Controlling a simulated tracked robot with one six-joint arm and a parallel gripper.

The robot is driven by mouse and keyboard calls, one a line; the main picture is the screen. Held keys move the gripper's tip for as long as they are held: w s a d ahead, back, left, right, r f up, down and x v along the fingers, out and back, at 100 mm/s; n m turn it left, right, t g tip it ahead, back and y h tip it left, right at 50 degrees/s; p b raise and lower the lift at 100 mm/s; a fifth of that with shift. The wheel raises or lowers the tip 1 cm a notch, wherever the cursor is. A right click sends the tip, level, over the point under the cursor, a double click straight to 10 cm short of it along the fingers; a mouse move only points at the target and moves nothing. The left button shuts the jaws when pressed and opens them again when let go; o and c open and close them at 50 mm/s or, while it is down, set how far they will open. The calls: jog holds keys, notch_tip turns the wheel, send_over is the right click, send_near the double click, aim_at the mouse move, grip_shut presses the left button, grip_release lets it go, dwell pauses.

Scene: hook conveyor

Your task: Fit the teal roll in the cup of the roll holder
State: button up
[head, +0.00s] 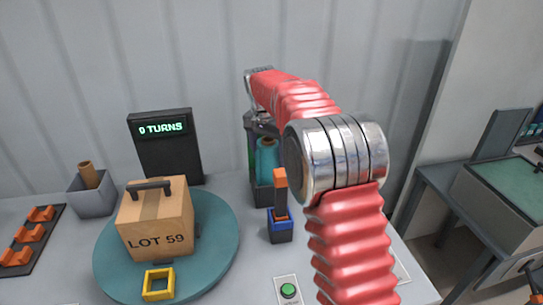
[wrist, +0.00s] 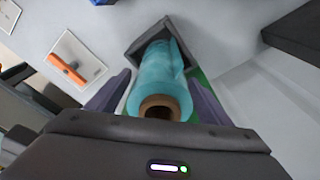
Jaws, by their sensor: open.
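The teal roll (head: 266,157) stands in a dark square holder (head: 263,194) at the back of the bench, partly hidden by my arm in the head view. In the wrist view the teal roll (wrist: 158,85) has a brown cardboard core facing me, and its far end sits in the grey square cup (wrist: 137,50). My gripper (wrist: 158,82) is open, with one purple-grey finger on each side of the roll. I cannot tell whether the fingers touch it. A strip of green shows beside the roll. In the head view my gripper is mostly hidden behind my arm.
A cardboard box (head: 155,222) and yellow square frame (head: 158,285) are on the teal turntable (head: 221,235). A blue cup with an orange handle (head: 280,190) stands before the holder. A display (head: 165,150) reads "0 TURNS". A grey bin (head: 90,200) and green button (head: 288,290) are nearby.

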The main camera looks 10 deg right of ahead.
jog(key=r, duration=0.4)
jog(key=a+r, duration=0.1)
jog(key=r, duration=0.3)
jog(key=s+r, duration=0.1)
jog(key=r, duration=0.2)
jog(key=shift+s+a+r, duration=0.1)
jog(key=shift+a+r, duration=0.05)
jog(key=shift+r, duration=0.25)
jog(key=shift+s+r, duration=0.1)
jog(key=shift+s+r, duration=0.2)
jog(key=s+d+r+n+t, duration=0.1)
jog(key=s+r+n, duration=0.1)
jog(key=s, duration=0.7)
jog(key=s+d+r+n+t, duration=0.1)
jog(key=s+r+n, duration=0.15)
jog(key=s, duration=0.65)
jog(key=s+f+n+t, duration=0.1)
jog(key=s+f+n, duration=0.1)
jog(key=s+f, duration=0.4)
jog(key=s+f+n+t+y, duration=0.1)
jog(key=s+f, duration=0.5)
jog(key=s, duration=0.8)
jog(key=shift+s+n, duration=0.2)
jog(key=shift+n, duration=0.55)
